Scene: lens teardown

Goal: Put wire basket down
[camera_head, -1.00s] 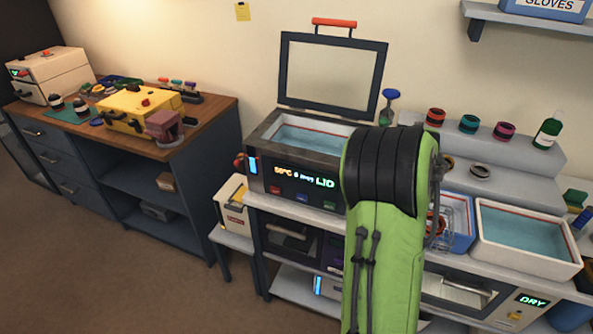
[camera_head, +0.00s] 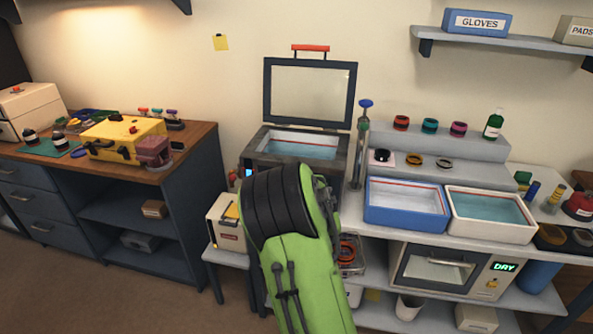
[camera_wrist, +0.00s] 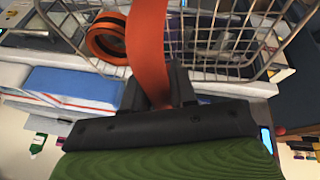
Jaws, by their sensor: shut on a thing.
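The wire basket (camera_wrist: 282,45) hangs from its broad orange handle (camera_wrist: 148,45), with my gripper (camera_wrist: 158,92) shut on the handle in the wrist view. An orange and black ring (camera_wrist: 104,40) is inside the basket. In the head view, part of the basket (camera_head: 357,266) shows just right of my green arm, near the front edge of the bench, with an orange ring in it. My arm hides the rest of the basket and my gripper there. Nothing visible shows the basket resting on a surface.
An open-lidded bath (camera_head: 262,140) with water stands behind my arm. A blue tray (camera_head: 400,217) and a white tray (camera_head: 490,229) of liquid stand to the right, below a step with several rings. A drying oven (camera_head: 447,271) is underneath. A beige box (camera_head: 226,222) stands left.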

